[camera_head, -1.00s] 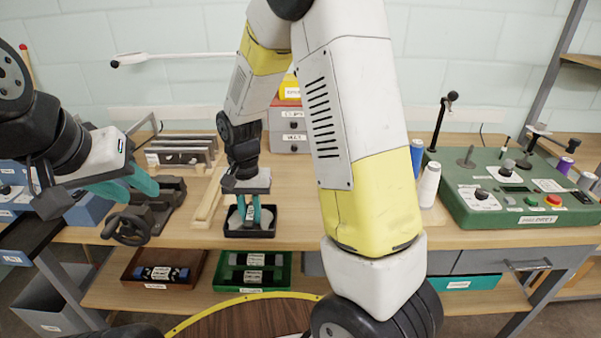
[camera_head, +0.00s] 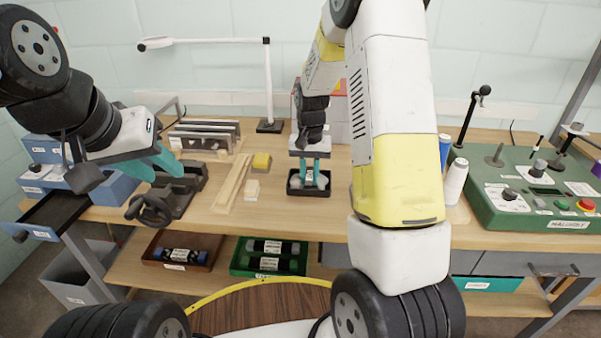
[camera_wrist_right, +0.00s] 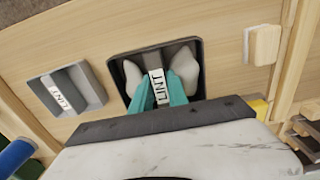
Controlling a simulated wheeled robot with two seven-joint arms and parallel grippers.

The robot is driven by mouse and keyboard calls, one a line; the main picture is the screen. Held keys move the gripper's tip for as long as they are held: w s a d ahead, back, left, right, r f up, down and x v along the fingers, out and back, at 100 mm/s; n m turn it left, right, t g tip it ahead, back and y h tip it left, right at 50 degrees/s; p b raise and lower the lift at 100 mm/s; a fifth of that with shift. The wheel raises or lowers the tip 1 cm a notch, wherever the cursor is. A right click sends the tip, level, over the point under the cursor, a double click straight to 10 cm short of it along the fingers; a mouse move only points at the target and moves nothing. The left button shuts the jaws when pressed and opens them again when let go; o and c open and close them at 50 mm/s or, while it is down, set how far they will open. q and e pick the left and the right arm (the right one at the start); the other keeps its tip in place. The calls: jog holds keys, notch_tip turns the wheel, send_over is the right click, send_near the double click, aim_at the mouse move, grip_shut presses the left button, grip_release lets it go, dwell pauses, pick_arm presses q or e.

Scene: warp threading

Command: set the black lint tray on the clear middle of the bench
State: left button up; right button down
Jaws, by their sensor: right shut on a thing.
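The black lint tray (camera_head: 294,190) is at the middle of the bench in the head view. It has pale lint on both sides of a central bar labelled LINT, shown in the right wrist view (camera_wrist_right: 203,88). My right gripper (camera_head: 309,176) points down into the tray, its teal fingers shut on that bar. The tray is level and low over the wood; I cannot tell whether it touches. My left gripper (camera_head: 165,172) is open and empty, above the dark clamp-like fixture (camera_head: 182,188) at the left.
A grey tray labelled LINT (camera_wrist_right: 44,88) lies beside the black tray; my right arm hides it in the head view. A small pale block (camera_head: 252,190), a yellow-topped block (camera_head: 262,162) and wooden strips (camera_head: 233,182) lie left.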

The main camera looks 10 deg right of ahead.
aim_at(310, 175)
jog(key=shift+w+d+f, duration=0.1)
jog(key=shift+f, duration=1.7)
jog(key=shift+f, duration=0.1)
jog(key=c, duration=1.3)
grip_release()
notch_tip(310, 175, up, 12)
jog(key=shift+r, duration=0.1)
jog(key=s+r+n+t, duration=0.1)
jog(key=s+r+t, duration=0.1)
jog(key=s+r, duration=0.3)
jog(key=s+a+r+n+t+y, duration=0.1)
jog(key=s+r, duration=0.4)
jog(key=s, duration=0.6)
jog(key=s+a+r+n+t+y, duration=0.1)
jog(key=s+r+t, duration=0.2)
jog(key=s+r, duration=0.2)
jog(key=s, duration=0.3)
jog(key=shift+s+n, duration=0.15)
jog(key=shift+n, duration=0.25)
